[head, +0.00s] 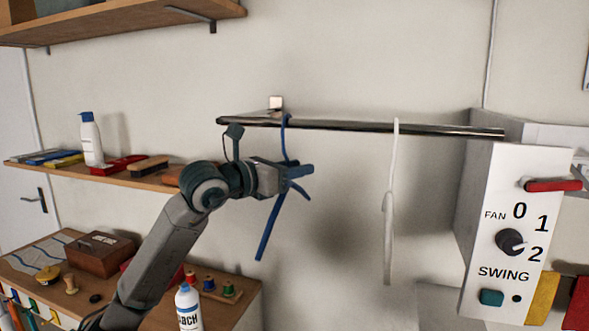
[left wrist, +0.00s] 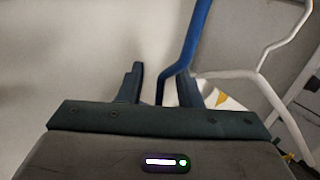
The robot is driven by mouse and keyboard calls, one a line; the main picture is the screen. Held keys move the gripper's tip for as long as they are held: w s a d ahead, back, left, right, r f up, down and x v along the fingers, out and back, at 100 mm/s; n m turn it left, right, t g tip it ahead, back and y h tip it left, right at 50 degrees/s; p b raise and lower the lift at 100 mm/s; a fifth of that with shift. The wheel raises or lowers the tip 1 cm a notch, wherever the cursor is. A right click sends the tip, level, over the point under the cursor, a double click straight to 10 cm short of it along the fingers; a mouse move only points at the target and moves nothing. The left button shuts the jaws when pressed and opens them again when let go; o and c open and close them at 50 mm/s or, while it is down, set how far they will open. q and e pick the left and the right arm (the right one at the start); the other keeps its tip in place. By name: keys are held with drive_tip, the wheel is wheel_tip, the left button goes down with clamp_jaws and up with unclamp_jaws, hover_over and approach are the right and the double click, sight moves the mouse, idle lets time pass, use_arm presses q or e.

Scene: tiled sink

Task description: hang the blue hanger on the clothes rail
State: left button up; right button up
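The blue hanger (head: 267,230) is at the left part of the dark metal clothes rail (head: 350,126). Its hook appears to pass over the rail and its body hangs below, seen nearly edge-on. My left gripper (head: 300,178) is at the hanger's upper part, just under the rail, and hides some of it. In the left wrist view the two fingers stand apart. The blue hanger (left wrist: 196,35) passes between them, nearer the right finger, with a clear gap to the left finger. My right gripper is not in view.
A white hanger (head: 388,235) hangs on the rail to the right. A control panel (head: 515,215) with a knob stands at the rail's right end. A wooden shelf (head: 130,180) with a bottle and brushes is at left. A workbench (head: 235,305) lies below.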

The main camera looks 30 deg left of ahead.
use_arm(q)
drive_tip(key=shift+s, duration=0.1)
drive_tip(key=shift+s+a+f+b, duration=0.15)
drive_tip(key=shift+s+a+b, duration=0.15)
drive_tip(key=shift+s+b, duration=0.3)
drive_tip(key=b+v, duration=0.8)
drive_tip(key=v, duration=0.1)
drive_tip(key=shift+s+r+b, duration=0.15)
drive_tip(key=shift+r+b, duration=0.1)
drive_tip(key=shift+b, duration=0.15)
